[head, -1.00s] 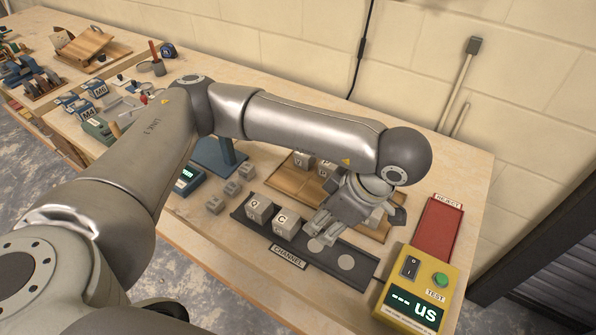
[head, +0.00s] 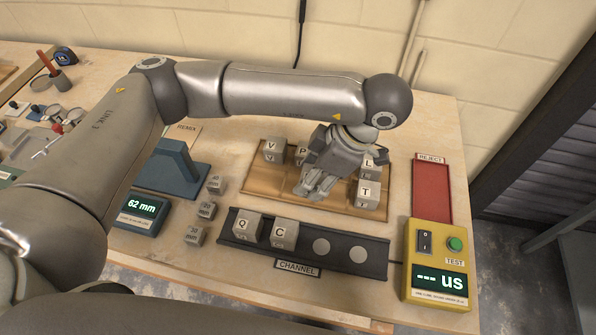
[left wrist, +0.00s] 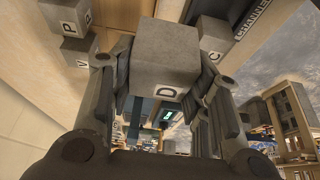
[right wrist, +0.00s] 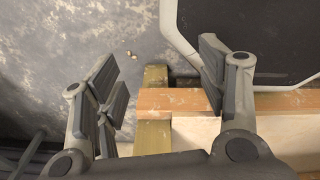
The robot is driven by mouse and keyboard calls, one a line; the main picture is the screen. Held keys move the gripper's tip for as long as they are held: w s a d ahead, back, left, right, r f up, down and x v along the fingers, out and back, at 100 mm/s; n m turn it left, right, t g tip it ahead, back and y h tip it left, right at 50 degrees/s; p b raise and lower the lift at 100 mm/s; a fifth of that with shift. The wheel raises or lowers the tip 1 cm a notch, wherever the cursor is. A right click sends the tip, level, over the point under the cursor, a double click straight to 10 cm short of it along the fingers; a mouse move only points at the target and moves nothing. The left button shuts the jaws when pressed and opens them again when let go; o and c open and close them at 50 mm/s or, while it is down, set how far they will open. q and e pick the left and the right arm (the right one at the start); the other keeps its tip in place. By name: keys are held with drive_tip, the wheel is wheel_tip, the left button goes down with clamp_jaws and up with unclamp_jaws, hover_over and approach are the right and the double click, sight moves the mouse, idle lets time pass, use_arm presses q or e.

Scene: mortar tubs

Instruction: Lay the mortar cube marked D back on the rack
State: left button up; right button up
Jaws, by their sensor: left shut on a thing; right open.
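The grey mortar cube marked D (left wrist: 168,68) sits between the fingers of my left gripper (head: 314,188), its letter showing in the left wrist view. In the head view the gripper hides the cube. This gripper is over the wooden rack (head: 268,186); I cannot tell how high the cube is above it. The rack bears cubes V (head: 273,151), P (head: 301,155), L (head: 368,165) and T (head: 368,194); its middle is partly hidden by the gripper. My right gripper (right wrist: 165,75) is open and empty, away from the rack.
The dark channel (head: 372,257) in front of the rack holds cubes Q (head: 247,228) and C (head: 284,233), with two bare round pads to their right. A red reject tray (head: 433,190) and yellow tester (head: 436,264) stand right. Small grey cubes (head: 206,210) and a blue stand (head: 173,170) are left.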

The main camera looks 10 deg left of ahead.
use_arm(q)
drive_tip(key=w+a+f, duration=0.1)
drive_tip(key=w+a+f+p, duration=0.1)
drive_tip(key=w+f, duration=0.1)
drive_tip(key=w+a+f, duration=0.1)
drive_tip(key=f, duration=0.1)
drive_tip(key=shift+w+a, duration=0.25)
drive_tip(key=shift+w, duration=0.05)
drive_tip(key=shift+w+a+f+p, duration=0.15)
drive_tip(key=shift+w+f+p, duration=0.2)
drive_tip(key=shift+f, duration=0.2)
drive_tip(key=f+p, duration=0.2)
drive_tip(key=f, duration=0.1)
drive_tip(key=shift+w+a, duration=0.2)
drive_tip(key=shift+f, duration=0.3)
drive_tip(key=shift+f+b, duration=0.25)
drive_tip(key=shift+b, duration=0.05)
drive_tip(key=o, duration=0.9)
use_arm(e)
drive_tip(key=r, duration=0.2)
drive_tip(key=w+r, duration=0.1)
drive_tip(key=shift+a+r, duration=0.25)
drive_tip(key=shift+r, duration=0.05)
use_arm(q)
drive_tip(key=shift+r, duration=0.1)
